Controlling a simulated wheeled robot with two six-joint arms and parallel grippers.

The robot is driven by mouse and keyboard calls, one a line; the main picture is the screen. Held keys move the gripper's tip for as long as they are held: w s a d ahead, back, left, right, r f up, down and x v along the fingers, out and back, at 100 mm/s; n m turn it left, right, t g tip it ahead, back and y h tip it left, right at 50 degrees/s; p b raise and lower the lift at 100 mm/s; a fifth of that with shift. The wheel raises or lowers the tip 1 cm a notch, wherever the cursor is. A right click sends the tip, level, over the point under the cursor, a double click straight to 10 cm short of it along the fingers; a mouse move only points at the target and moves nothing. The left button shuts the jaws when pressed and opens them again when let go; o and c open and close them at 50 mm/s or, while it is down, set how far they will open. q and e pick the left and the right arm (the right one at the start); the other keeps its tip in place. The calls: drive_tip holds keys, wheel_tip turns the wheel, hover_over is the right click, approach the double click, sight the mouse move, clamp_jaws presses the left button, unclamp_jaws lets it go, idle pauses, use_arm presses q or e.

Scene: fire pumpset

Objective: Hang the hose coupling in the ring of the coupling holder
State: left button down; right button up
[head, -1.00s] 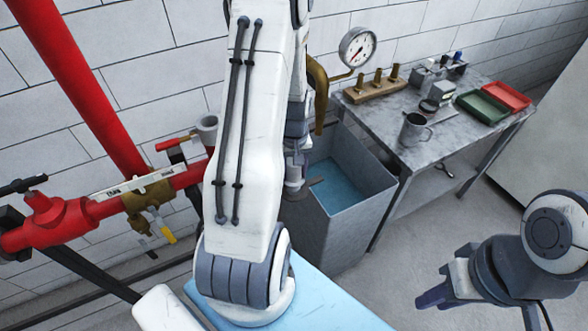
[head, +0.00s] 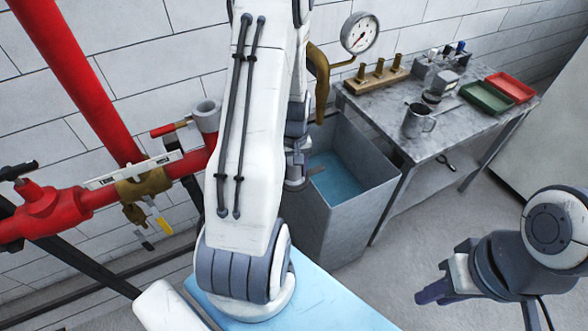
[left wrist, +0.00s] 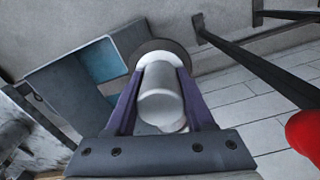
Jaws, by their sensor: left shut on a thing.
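In the left wrist view my left gripper (left wrist: 160,85) is shut on a pale grey, rounded cylinder, which looks like the hose coupling (left wrist: 160,103). A wider dark disc lies beyond it, around its far end. In the head view my left arm hides most of that gripper (head: 297,172). A small grey piece shows there in front of the bin; I cannot tell whether it is the coupling. I cannot make out the coupling holder or its ring for certain. My right gripper (head: 432,290) is at the lower right, above the floor, and no held thing shows.
Red pipework (head: 60,215) with a brass valve (head: 145,185) and an upright grey cup-like fitting (head: 207,115) stands left. A grey bin (head: 345,215) with a blue inside stands behind my left arm. A workbench (head: 385,105) holds a mug (head: 418,122), brass pieces and trays.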

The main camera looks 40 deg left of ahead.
use_arm(q)
drive_tip(key=shift+c, duration=1)
unclamp_jaws()
wheel_tip(320, 180, up, 10)
drive_tip(key=shift+r+b, duration=0.25)
drive_tip(key=shift+b, duration=0.5)
